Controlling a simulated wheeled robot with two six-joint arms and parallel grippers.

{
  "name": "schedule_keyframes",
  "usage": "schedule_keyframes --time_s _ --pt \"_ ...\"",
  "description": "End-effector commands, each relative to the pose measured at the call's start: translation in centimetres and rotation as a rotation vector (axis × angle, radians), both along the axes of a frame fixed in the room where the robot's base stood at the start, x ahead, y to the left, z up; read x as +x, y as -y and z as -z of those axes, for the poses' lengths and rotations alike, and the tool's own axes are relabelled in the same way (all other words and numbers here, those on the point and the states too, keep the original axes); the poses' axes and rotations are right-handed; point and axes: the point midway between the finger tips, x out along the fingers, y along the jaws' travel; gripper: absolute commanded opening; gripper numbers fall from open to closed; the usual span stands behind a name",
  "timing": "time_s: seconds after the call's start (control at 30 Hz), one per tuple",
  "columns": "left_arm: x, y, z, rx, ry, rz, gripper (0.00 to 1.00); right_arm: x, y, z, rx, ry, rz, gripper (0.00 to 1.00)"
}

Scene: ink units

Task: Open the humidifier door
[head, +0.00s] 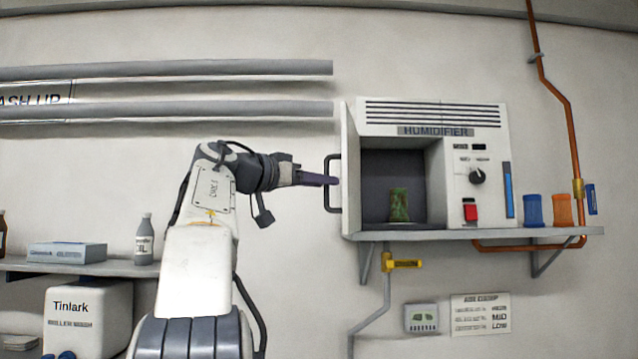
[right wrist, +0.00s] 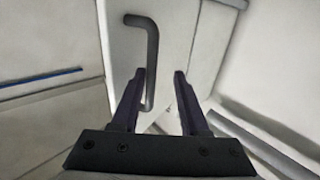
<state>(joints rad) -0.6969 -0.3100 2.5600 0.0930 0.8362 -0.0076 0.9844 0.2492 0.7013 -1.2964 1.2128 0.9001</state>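The humidifier (head: 430,116) is a white box on a wall shelf, with a vented top and a control panel at its right. Its door (head: 349,175) stands swung open at the left, seen almost edge-on, and the dark interior shows. A dark bar handle (head: 328,183) sticks out from the door; it also shows in the right wrist view (right wrist: 152,55). My right gripper (head: 337,181) is at the handle. In the right wrist view its fingers (right wrist: 160,78) are apart, with the handle's lower part between them, nearer the left finger. My left gripper is not in view.
A green mottled block (head: 399,205) stands inside the chamber. Blue (head: 533,210) and orange (head: 562,210) containers stand on the shelf (head: 480,234) at the right. A yellow-handled valve (head: 402,264) sits below. Pipes (head: 250,68) run along the upper left wall.

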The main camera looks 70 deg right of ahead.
Motion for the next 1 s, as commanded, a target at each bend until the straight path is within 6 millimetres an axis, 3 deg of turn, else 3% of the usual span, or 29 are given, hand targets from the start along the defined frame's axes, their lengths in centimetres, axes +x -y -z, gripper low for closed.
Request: schedule_keyframes --time_s 0.17,0.6,1.0 --pt "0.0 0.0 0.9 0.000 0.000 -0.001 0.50 1.0 -1.4 0.2 -0.003 0.002 -0.005 0.44" --pt "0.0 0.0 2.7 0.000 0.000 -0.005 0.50 5.1 -8.2 0.1 -0.001 0.001 -0.006 0.44" --pt "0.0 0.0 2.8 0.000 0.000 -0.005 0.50 5.4 -9.1 0.0 0.001 0.001 -0.001 0.44"
